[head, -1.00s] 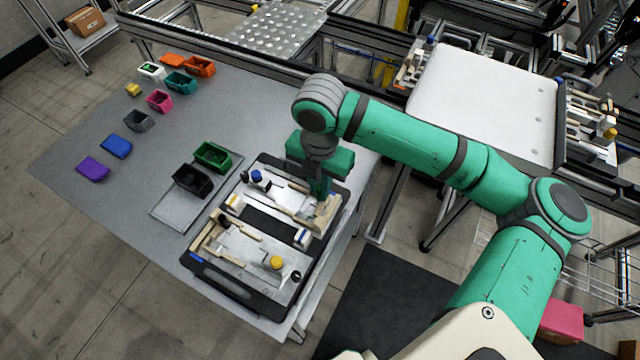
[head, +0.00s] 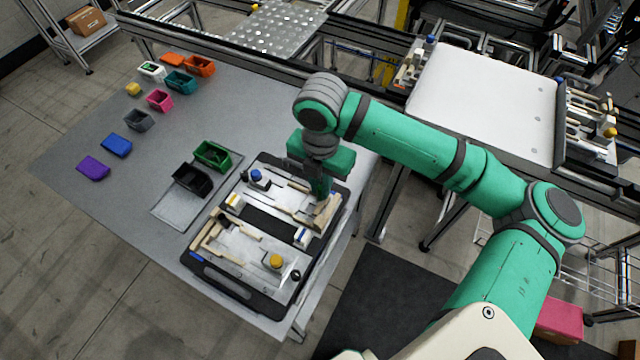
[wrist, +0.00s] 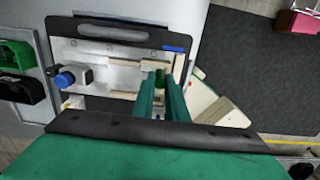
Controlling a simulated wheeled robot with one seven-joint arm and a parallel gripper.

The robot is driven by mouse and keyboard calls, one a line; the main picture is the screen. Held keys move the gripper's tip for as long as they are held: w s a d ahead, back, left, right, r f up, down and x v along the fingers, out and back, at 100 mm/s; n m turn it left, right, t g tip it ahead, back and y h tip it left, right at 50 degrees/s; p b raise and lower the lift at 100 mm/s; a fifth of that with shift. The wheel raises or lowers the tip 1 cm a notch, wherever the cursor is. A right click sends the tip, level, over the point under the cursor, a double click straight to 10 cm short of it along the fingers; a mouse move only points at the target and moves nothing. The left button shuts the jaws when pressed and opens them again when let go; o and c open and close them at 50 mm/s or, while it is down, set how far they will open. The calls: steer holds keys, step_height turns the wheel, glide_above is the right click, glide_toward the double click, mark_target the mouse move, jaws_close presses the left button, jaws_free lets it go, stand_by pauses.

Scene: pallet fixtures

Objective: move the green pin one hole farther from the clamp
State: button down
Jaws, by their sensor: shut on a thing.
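The green pin (wrist: 160,74) shows in the wrist view between the tips of my gripper (wrist: 162,88), which is shut on it. The pin's lower end and any hole under it are hidden by the fingers. In the head view my gripper (head: 322,188) is low over the right end of the black-framed fixture pallet (head: 235,284), at a pale wooden block (head: 325,212). The pin cannot be made out there. A blue-knobbed part (head: 256,176), possibly a clamp, stands on the pallet left of my gripper; it also shows in the wrist view (wrist: 65,79).
A yellow-knobbed part (head: 276,261) and wooden strips stand on the near half of the pallet. Black (head: 192,179) and green (head: 212,156) bins stand just left of the pallet. More coloured bins sit farther left on the grey table (head: 150,190), with bare surface between.

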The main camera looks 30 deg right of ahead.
steer(key=shift+f, duration=1)
stand_by(0.3)
steer(key=c, duration=1.7)
jaws_free()
steer(key=shift+r, duration=0.1)
step_height(320, 180, up, 11)
steer(key=shift+f, duration=0.15)
